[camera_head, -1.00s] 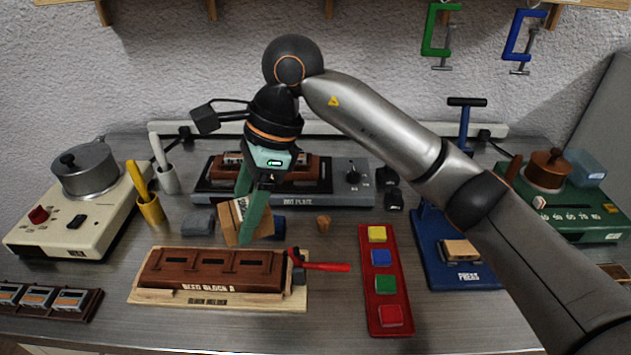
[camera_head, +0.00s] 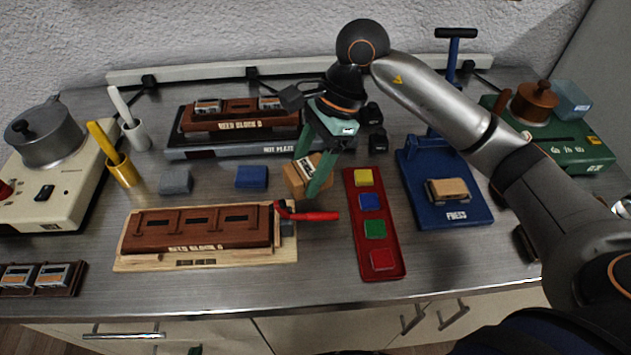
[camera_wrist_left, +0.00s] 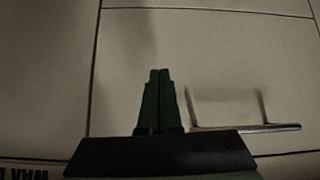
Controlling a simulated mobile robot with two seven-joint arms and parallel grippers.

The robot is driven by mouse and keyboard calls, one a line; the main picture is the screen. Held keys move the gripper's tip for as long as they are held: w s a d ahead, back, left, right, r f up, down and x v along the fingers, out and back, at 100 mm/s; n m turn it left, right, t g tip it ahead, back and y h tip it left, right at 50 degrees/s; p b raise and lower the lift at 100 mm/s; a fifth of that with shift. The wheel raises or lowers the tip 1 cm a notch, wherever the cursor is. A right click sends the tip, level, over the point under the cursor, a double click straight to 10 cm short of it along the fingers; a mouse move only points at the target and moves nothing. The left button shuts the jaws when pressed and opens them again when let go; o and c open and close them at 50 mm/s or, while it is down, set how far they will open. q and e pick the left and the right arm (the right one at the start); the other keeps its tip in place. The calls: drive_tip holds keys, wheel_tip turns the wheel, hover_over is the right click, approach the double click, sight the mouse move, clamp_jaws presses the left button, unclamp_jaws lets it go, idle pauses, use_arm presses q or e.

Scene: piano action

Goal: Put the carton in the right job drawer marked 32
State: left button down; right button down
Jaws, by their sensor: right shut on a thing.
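The carton (camera_head: 300,178) is a small brown box with a pale label, in the head view. My right gripper (camera_head: 311,176) is shut on it, pointing down, and holds it over the bench between the blue block and the red tray. Its fingers hide part of the carton. Drawer fronts show below the bench edge, with a bar handle (camera_head: 124,335) at left and two slanted handles (camera_head: 413,318) (camera_head: 453,313) further right. No number 32 is readable.
A red tray (camera_head: 356,231) with coloured buttons stands right of the carton. A wooden holder (camera_head: 125,262) with a reed block and red-handled clamp lies in front. A hot plate (camera_head: 235,150), blue press (camera_head: 482,210) and grey block (camera_head: 176,181) surround it. Bare bench lies along the front edge.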

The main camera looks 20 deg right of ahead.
sight(315, 199)
drive_tip(key=shift+s+d+f, duration=0.1)
drive_tip(key=shift+d+f, duration=0.4)
drive_tip(key=shift+f, duration=0.05)
drive_tip(key=f, duration=0.3)
drive_tip(key=shift+d, duration=0.2)
drive_tip(key=shift+f, duration=0.25)
drive_tip(key=shift+f, duration=0.1)
drive_tip(key=shift+f, duration=0.15)
drive_tip(key=shift+c, duration=2.1)
unclamp_jaws()
